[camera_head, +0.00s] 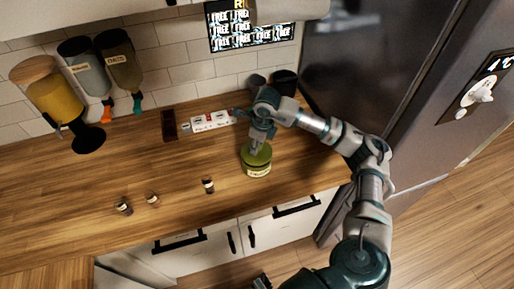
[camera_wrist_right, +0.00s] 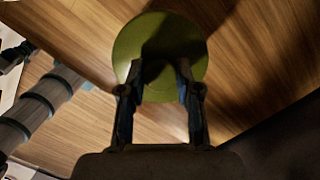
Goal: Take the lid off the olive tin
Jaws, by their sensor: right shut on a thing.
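The olive tin (camera_head: 257,171) stands upright on the wooden counter, with a pale label on its side. Its round olive-green lid (camera_head: 262,156) is on top of the tin. My right gripper (camera_head: 255,149) comes down from above and is shut at the middle of the lid. In the right wrist view the lid (camera_wrist_right: 158,28) is a green disc beyond the two fingers (camera_wrist_right: 160,75). The gripped part is hidden by fingers and shadow. A dark piece at the bottom edge of the head view looks like my left gripper (camera_head: 262,282); its jaws are unclear.
Several small jars stand left of the tin, the nearest one (camera_head: 208,186) close by. A white power strip (camera_head: 212,121) and dark cups (camera_head: 285,82) are behind. Dispensers (camera_head: 52,92) hang at left. A dark fridge (camera_head: 375,60) stands right.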

